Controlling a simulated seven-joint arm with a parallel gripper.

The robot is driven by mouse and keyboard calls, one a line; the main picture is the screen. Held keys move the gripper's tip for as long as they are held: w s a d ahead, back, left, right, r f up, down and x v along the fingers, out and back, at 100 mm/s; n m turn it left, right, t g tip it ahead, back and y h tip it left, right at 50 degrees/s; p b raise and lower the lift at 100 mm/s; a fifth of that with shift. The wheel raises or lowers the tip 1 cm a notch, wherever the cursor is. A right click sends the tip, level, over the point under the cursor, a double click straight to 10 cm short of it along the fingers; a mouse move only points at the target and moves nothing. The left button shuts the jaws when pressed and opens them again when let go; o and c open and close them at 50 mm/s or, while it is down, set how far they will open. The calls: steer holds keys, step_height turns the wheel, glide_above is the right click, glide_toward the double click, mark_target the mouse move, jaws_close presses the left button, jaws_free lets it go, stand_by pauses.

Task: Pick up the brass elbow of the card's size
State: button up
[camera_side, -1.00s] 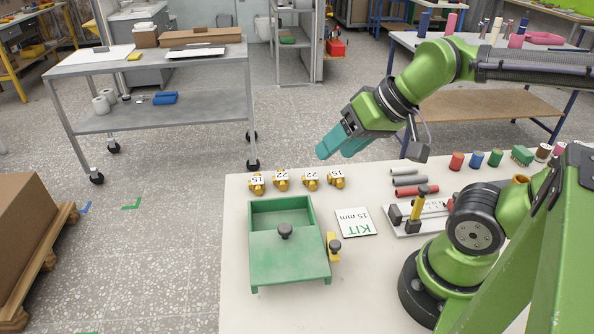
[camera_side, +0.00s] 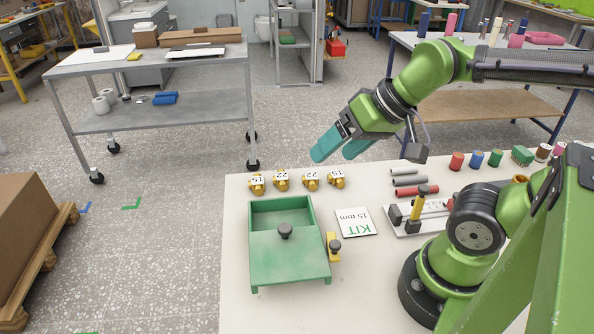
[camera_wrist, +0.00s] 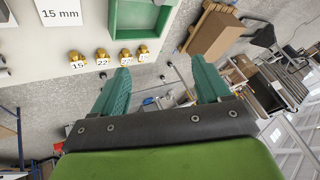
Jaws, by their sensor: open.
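A row of brass elbows with white number tags stands on the white bench. Two are tagged 15, at the left end (camera_side: 256,184) and right end (camera_side: 337,179). Two tagged 22 stand between them, left (camera_side: 281,181) and right (camera_side: 310,180). The card (camera_side: 356,222) reads KIT 15 mm. In the wrist view the card (camera_wrist: 61,14) is top left, and the 15 elbow nearest it (camera_wrist: 77,58) is at that end of the row. My gripper (camera_side: 334,153) is open and empty, in the air above and behind the row, with teal fingers apart (camera_wrist: 159,66).
A green box (camera_side: 290,262) with a knobbed cover and an open far part stands before the elbows. A yellow piece (camera_side: 333,247) is at its right side. Grey and red tubes (camera_side: 415,190) and a fixture (camera_side: 412,218) lie to the right. Bench around the row's far edge is clear.

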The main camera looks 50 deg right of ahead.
steer(key=w+d+f+m+g+h, duration=0.1)
steer(key=w+d+f+g+h, duration=0.15)
steer(key=d+f, duration=0.3)
steer(key=m+h, duration=0.3)
glide_toward(336, 174)
steer(key=f, duration=0.2)
steer(key=w+f+g, duration=0.1)
steer(key=shift+w+d+y, duration=0.1)
steer(key=shift+d+y, duration=0.15)
steer(key=shift+d, duration=0.15)
steer(key=shift+w+d+x, duration=0.1)
steer(key=shift+x, duration=1.2)
steer(key=shift+w+d+x, duration=0.1)
steer(key=shift+x, duration=1.2)
steer(key=shift+r, duration=0.15)
steer(key=c, duration=1.2)
steer(key=shift+r, duration=0.15)
